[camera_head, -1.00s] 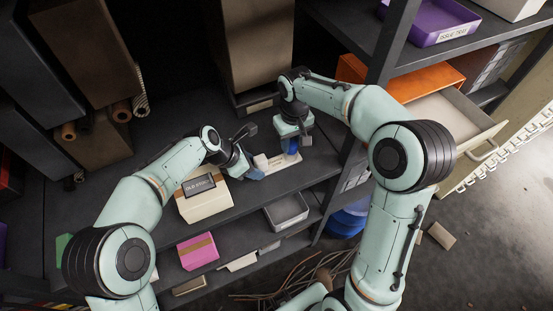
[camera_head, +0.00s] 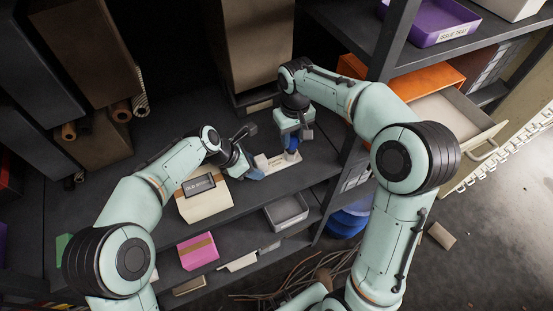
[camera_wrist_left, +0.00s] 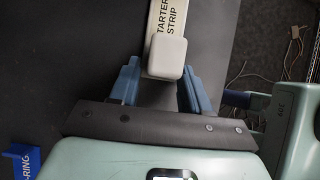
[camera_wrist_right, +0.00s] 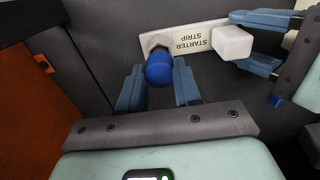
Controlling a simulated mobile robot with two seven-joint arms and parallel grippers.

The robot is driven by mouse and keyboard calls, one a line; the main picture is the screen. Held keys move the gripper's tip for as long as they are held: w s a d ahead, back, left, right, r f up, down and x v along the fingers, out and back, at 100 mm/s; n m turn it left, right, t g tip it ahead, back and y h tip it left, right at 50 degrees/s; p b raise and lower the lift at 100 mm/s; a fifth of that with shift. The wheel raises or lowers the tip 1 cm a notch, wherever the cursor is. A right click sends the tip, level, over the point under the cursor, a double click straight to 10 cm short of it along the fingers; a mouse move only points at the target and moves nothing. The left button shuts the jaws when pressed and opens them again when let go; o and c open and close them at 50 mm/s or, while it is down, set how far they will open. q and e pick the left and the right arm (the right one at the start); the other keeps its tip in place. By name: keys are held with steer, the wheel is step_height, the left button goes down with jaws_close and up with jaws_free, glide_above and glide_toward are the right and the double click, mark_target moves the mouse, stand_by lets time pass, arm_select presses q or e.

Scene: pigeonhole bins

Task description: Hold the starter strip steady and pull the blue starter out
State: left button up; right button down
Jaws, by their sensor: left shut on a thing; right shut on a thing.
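The white starter strip (camera_head: 284,163) lies on the dark shelf; its lettering shows in the left wrist view (camera_wrist_left: 168,22) and the right wrist view (camera_wrist_right: 190,38). My left gripper (camera_head: 254,170) is shut on the pale block (camera_wrist_left: 166,57) at the strip's near end. The blue starter (camera_wrist_right: 159,70) is between the fingers of my right gripper (camera_wrist_right: 158,82), which is shut on it from above. In the head view the starter (camera_head: 292,142) shows below that gripper, over the strip's far part. Whether its lower end is clear of the strip, I cannot tell.
A cream box (camera_head: 205,203) with a dark label stands just left of my left gripper. A tall brown box (camera_head: 255,45) stands behind. A grey tray (camera_head: 287,212) and pink box (camera_head: 198,251) are on the level below. An orange drawer unit (camera_head: 425,75) is at right.

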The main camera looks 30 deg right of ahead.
steer(key=shift+r, duration=1.85)
arm_select(q)
steer(key=o, duration=1.3)
steer(key=shift+c, duration=0.2)
steer(key=shift+r, duration=0.1)
steer(key=v, duration=1.1)
steer(key=shift+a+r, duration=0.25)
steer(key=shift+r, duration=0.1)
